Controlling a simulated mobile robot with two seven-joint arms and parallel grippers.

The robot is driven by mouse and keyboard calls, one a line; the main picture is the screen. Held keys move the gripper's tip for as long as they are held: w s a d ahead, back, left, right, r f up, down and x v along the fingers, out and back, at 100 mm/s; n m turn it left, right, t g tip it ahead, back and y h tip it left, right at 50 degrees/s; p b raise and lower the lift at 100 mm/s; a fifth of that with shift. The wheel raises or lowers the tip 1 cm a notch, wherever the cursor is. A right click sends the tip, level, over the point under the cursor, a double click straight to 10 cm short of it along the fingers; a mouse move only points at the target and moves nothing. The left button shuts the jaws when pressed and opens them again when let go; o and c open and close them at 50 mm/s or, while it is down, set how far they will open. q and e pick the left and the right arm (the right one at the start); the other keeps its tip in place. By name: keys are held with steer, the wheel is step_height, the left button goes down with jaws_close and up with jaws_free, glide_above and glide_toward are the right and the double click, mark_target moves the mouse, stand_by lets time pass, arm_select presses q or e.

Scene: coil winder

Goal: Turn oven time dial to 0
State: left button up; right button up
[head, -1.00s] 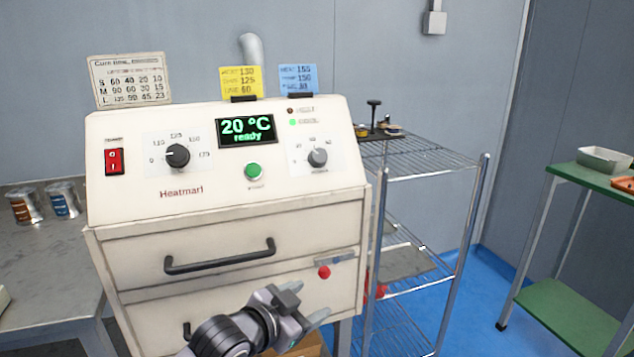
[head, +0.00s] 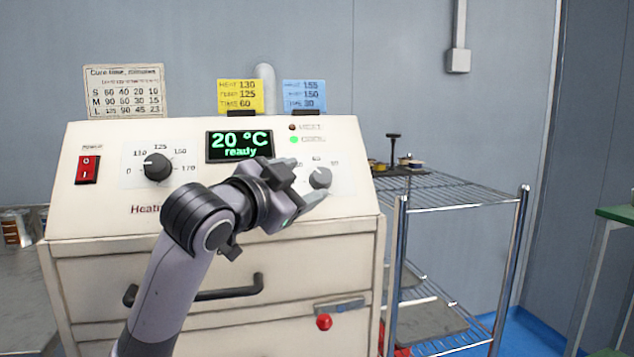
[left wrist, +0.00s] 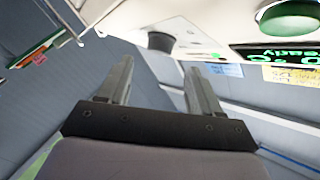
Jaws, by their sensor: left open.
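The oven (head: 215,230) is a cream cabinet with a sloped control panel. Its time dial (head: 321,177) is a grey knob at the right of the panel, with small scale numbers around it; its exact setting is too small to read. In the left wrist view the dial (left wrist: 160,41) shows dark, beyond the gap between the fingers. My left gripper (head: 307,183) is open, its fingertips close in front of the dial and overlapping its lower left in the head view. The fingers (left wrist: 160,68) hold nothing. I cannot tell whether they touch the dial. My right gripper is not in view.
The temperature dial (head: 157,167), red power switch (head: 87,169) and display (head: 239,145), reading "20 °C ready", are on the same panel. A drawer handle (head: 228,293) juts out below. A wire rack (head: 450,190) stands to the right.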

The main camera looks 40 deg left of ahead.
mark_target(322, 175)
arm_select(q)
steer(key=shift+w+a, duration=0.2)
steer(key=shift+w, duration=2.25)
steer(key=c, duration=1)
steer(key=shift+c, duration=0.2)
